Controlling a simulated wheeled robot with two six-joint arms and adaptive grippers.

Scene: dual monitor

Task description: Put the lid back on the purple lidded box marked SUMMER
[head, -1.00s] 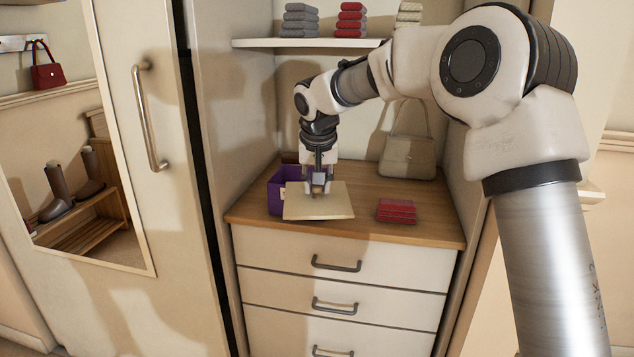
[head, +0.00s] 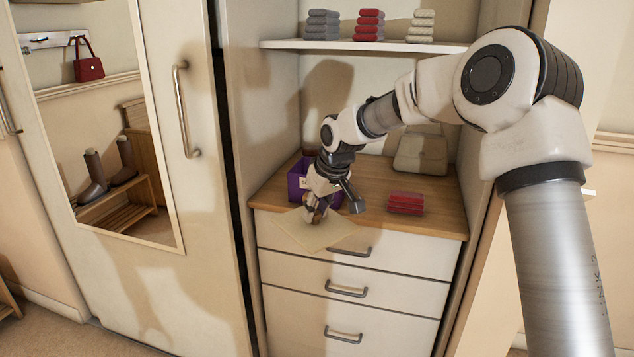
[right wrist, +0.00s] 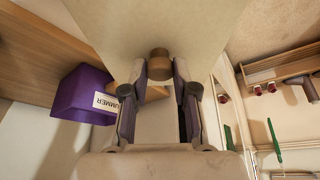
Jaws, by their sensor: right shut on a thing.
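The purple box (head: 295,187) stands open-topped on the wooden top of the drawer unit, partly hidden behind my right gripper. My right gripper (head: 317,214) is shut on the lid's round wooden knob (right wrist: 160,64). My left gripper is not in view.
Folded red cloths (head: 406,203) lie right of the box on the wooden top (head: 375,212). A beige handbag (head: 421,153) stands behind them. A shelf (head: 370,46) with folded stacks hangs above. A mirrored door (head: 110,130) stands at left. Drawer handles (head: 346,291) stick out below.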

